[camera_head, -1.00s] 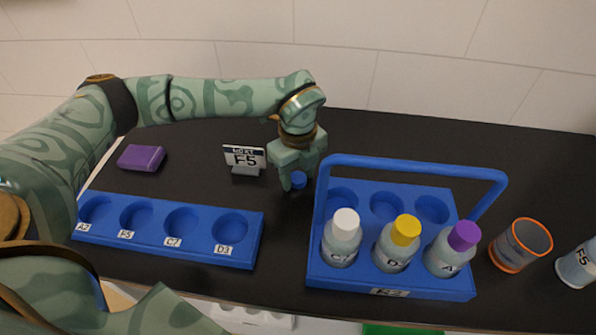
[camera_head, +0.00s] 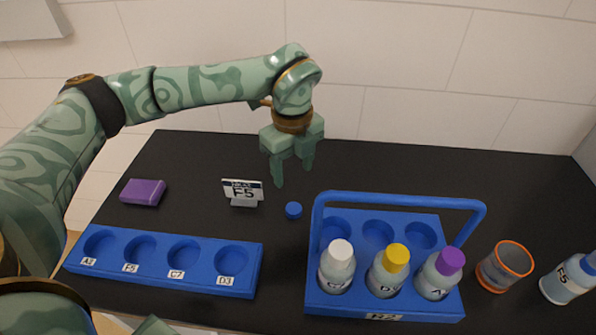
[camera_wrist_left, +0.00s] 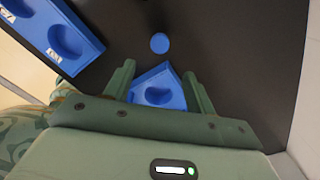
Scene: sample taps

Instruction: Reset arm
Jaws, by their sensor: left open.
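My left gripper (camera_head: 291,173) is open and empty, raised above the black table between the sign and the blue carrier. Its fingers also show in the left wrist view (camera_wrist_left: 160,88), pointing down at the table. A small blue cap (camera_head: 293,210) lies on the table below it and shows in the wrist view (camera_wrist_left: 159,43), apart from the fingers. The blue carrier (camera_head: 385,303) with a handle holds bottles with white (camera_head: 341,249), yellow (camera_head: 397,254) and purple (camera_head: 450,260) caps in its front row; its back row is empty. My right gripper is not in view.
A blue rack (camera_head: 160,275) with empty labelled wells lies at the left. A purple block (camera_head: 143,192) and an F5 sign (camera_head: 243,191) stand behind it. An orange-rimmed cup (camera_head: 505,266) and a blue-capped F5 bottle (camera_head: 570,278) stand at the right. The table's back is clear.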

